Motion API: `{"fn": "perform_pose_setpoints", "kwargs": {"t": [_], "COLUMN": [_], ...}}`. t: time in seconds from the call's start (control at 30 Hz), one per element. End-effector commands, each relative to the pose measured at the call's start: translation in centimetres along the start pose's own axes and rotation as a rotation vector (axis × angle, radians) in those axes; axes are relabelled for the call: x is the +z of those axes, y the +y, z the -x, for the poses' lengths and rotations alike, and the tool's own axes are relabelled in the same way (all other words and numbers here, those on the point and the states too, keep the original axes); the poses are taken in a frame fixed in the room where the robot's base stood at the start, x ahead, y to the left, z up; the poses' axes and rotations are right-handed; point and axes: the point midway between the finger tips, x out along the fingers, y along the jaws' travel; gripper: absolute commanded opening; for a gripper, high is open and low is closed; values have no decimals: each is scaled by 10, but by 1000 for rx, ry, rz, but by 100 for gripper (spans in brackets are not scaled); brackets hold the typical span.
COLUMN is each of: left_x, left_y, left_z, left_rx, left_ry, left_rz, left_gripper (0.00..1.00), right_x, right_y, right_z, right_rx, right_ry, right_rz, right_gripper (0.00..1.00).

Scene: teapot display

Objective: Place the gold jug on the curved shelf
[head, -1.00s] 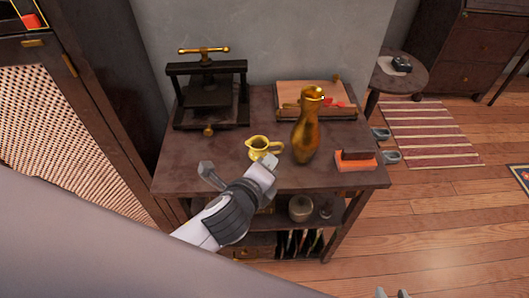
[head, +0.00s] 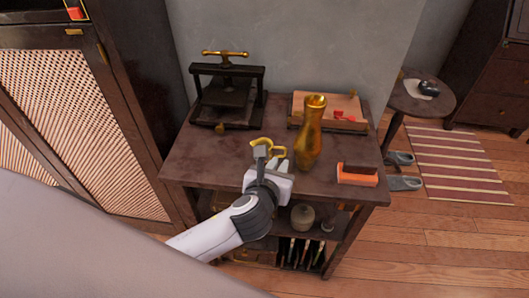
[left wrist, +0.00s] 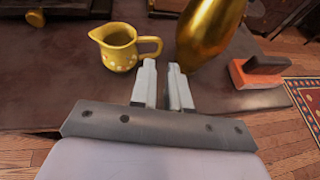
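The gold jug (left wrist: 118,52), small with a spout and a looped handle, stands upright on the dark cabinet top (head: 205,158). In the head view the jug (head: 266,141) is partly hidden behind my left gripper (head: 270,160). In the left wrist view the fingers (left wrist: 163,82) are apart by a narrow gap with nothing between them. The jug is left of them, its handle towards them, and it appears untouched. My right gripper is out of view. I cannot make out a curved shelf.
A tall gold vase (head: 310,140) stands close right of the jug. An orange and dark block (head: 357,175) is at the front right edge. A black press (head: 228,90) and a wooden box (head: 338,108) stand at the back. The cabinet top's left part is clear.

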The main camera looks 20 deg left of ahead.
Motion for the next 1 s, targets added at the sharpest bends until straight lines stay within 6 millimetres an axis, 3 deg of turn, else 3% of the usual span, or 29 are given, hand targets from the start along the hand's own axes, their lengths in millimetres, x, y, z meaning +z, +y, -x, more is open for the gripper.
{"fn": "perform_pose_setpoints", "kwargs": {"t": [0.5,0.8,0.87,1.0], "left_x": [-1,-1,-1,0], "left_y": [0,0,0,0], "left_z": [-57,-60,-60,-60], "left_rx": [-1,-2,-2,-2], "left_ry": [0,1,1,0], "left_rz": [4,4,4,4], "left_gripper": [16,16,0,0], "right_x": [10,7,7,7], "right_y": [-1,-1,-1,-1], "right_z": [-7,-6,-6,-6], "right_rx": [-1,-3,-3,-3], "right_ry": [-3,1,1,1], "right_rz": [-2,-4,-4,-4], "right_gripper": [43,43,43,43]}}
